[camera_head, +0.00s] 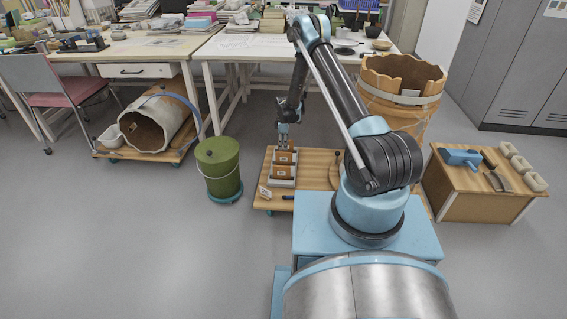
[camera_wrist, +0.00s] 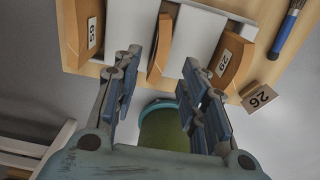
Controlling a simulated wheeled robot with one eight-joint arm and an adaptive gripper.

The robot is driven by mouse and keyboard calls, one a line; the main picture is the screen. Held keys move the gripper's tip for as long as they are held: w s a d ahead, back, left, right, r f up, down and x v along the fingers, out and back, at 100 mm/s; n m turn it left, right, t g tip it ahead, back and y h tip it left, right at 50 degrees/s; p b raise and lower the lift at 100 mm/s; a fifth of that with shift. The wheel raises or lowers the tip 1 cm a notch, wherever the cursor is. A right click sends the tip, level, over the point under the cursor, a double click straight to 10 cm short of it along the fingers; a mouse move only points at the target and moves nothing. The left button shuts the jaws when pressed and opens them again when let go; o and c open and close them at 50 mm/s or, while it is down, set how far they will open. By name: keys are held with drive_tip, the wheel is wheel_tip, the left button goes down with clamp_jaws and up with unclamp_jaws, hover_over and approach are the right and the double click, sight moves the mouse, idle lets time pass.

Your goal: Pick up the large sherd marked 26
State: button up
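A curved brown sherd with a white label that seems to read 26 (camera_wrist: 236,58) stands in a pale rack at the right of the wrist view. In the head view a brown sherd at the rack's near end (camera_head: 282,172) appears to be the same one. My gripper (camera_wrist: 166,88) is open and empty, its two fingers spread wide below the rack in the wrist view. The marked sherd lies beyond and right of the fingers, apart from them. In the head view my gripper (camera_head: 283,134) hangs above the far end of the rack.
Another labelled sherd (camera_wrist: 82,32) and a middle sherd (camera_wrist: 163,48) stand in the same rack. A card marked 26 (camera_wrist: 260,97) and a blue-handled brush (camera_wrist: 288,28) lie beside it. A green bucket (camera_head: 219,168) stands left of the low wooden board (camera_head: 318,165).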

sight(284, 154)
drive_tip(key=shift+f, duration=4.15)
clamp_jaws()
